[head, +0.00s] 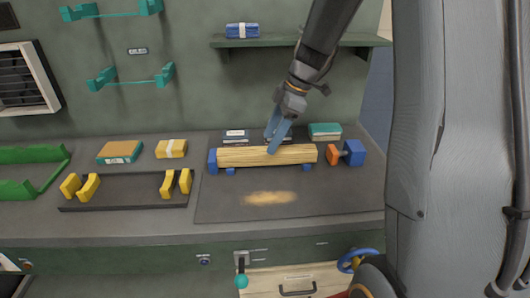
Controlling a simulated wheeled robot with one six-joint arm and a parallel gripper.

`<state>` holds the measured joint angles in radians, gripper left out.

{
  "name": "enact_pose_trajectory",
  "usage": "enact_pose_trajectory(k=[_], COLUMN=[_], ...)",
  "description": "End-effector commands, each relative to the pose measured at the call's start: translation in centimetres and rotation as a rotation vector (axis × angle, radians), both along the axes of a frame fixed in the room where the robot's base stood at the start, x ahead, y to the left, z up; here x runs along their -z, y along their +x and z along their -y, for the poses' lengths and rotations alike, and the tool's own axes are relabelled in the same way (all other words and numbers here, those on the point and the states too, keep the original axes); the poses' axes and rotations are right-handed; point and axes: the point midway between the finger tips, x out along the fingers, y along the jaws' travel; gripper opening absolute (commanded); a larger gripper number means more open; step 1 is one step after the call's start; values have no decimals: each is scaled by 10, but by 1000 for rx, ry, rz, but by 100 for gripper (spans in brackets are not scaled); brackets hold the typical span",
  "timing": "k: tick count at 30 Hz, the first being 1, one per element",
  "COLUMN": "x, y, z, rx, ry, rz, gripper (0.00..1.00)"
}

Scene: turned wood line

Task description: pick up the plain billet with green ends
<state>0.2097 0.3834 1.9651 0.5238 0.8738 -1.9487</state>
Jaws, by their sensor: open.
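A long pale plain wooden billet (240,156) lies level along the grey mat (340,198), with small blue supports (306,168) under it. Its left end meets a blue block (212,160). Its right end is free, a little apart from an orange and blue block (345,153). I see no green on its ends. My gripper (277,141) has blue fingers and points down at the billet's middle from above and behind. It is open, with its fingertips at or just over the billet. I cannot tell if they touch it.
A black rack with yellow holders (125,190) and a green rack (30,182) stand at left. Small boxes, teal-orange (120,152), yellow (171,148) and teal (325,131), line the back. A shelf (290,41) hangs above. The mat's front is clear except for a tan patch.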

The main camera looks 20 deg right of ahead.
Motion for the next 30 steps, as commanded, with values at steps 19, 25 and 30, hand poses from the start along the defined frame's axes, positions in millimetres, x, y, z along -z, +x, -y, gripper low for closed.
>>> enact_pose_trajectory(k=[19, 25, 30], x=[58, 58, 58], y=[9, 9, 9], z=[-15, -15, -15], rx=[9, 8, 8], ry=[-1, -1, -1], rz=[0, 0, 0], gripper=[57, 57, 30])
